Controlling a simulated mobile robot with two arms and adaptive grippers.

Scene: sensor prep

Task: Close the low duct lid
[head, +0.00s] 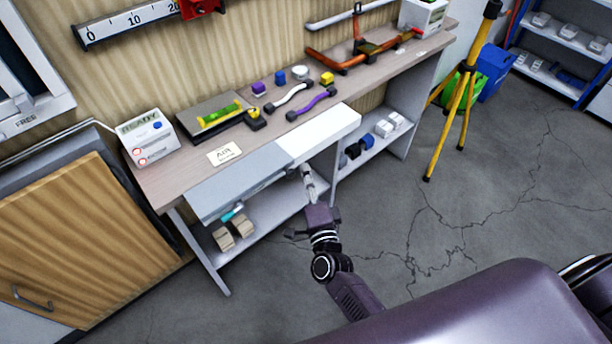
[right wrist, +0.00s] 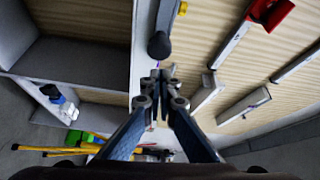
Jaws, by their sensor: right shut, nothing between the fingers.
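Nothing in view is clearly labelled as the low duct lid. A grey-blue panel (head: 238,180) and a white panel (head: 320,134) lie side by side along the bench's front, both sloping outward; I cannot tell whether either is the lid. My right gripper (head: 307,174) is shut and empty at the bench front, near where the two panels meet. In the right wrist view its fingertips (right wrist: 160,76) are together, close to a dark rounded end (right wrist: 159,45); contact cannot be told. My left gripper is not in view.
The bench top (head: 185,178) holds a READY box (head: 149,138), a level (head: 221,114), small coloured blocks and orange pipework (head: 365,48). Brown blocks (head: 233,233) sit on the lower shelf. A yellow tripod (head: 462,95) stands right. The cracked floor (head: 480,200) is clear.

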